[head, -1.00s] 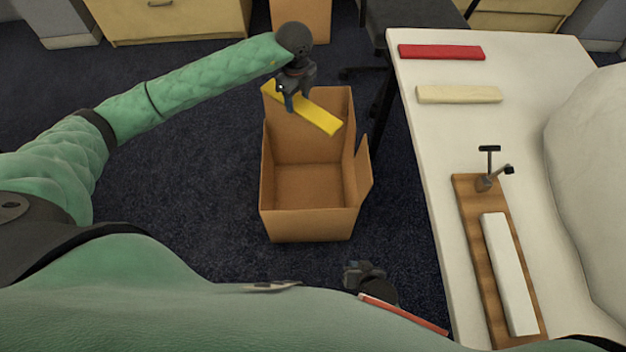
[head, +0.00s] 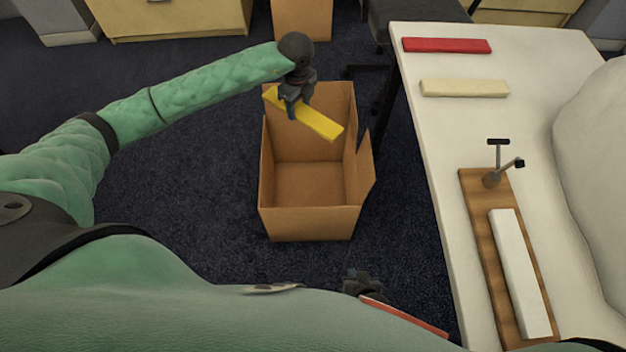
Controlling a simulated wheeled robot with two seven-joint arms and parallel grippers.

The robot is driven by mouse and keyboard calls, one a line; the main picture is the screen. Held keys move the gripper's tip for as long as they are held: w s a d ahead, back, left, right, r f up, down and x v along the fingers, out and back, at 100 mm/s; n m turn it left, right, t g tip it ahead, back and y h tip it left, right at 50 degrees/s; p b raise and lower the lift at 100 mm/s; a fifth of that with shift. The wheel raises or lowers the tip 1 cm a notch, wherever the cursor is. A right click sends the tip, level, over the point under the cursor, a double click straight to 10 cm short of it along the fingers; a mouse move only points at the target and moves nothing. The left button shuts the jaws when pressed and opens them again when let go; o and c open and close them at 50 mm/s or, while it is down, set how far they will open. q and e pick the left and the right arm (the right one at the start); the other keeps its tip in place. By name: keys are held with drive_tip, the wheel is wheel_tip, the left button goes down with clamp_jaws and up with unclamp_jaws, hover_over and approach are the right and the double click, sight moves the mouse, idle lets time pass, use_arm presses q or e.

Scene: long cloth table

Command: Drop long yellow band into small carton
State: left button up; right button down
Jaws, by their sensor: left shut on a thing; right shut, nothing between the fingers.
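The long yellow band (head: 320,123) is a flat bar held by my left gripper (head: 290,108). The gripper is shut on it near its left part. The band is tilted in the picture, with its right end lower, and shows in front of the back part of an open brown carton (head: 310,222). The carton stands on the floor, left of the table, and its visible inside is empty. My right gripper (head: 362,282) is low in the picture, in front of the carton and close to my body, shut and empty.
A white cloth table (head: 440,160) stands at the right. On it lie a red bar (head: 446,45), a cream bar (head: 464,88) and a wooden board (head: 480,230) with a metal clamp and a white bar (head: 520,270). Another brown carton (head: 302,18) stands behind. Dark floor is free at left.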

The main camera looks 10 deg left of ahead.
use_arm(q)
drive_tip(key=shift+f, duration=0.25)
drive_tip(key=o, duration=1.1)
drive_tip(key=shift+r, duration=3.9)
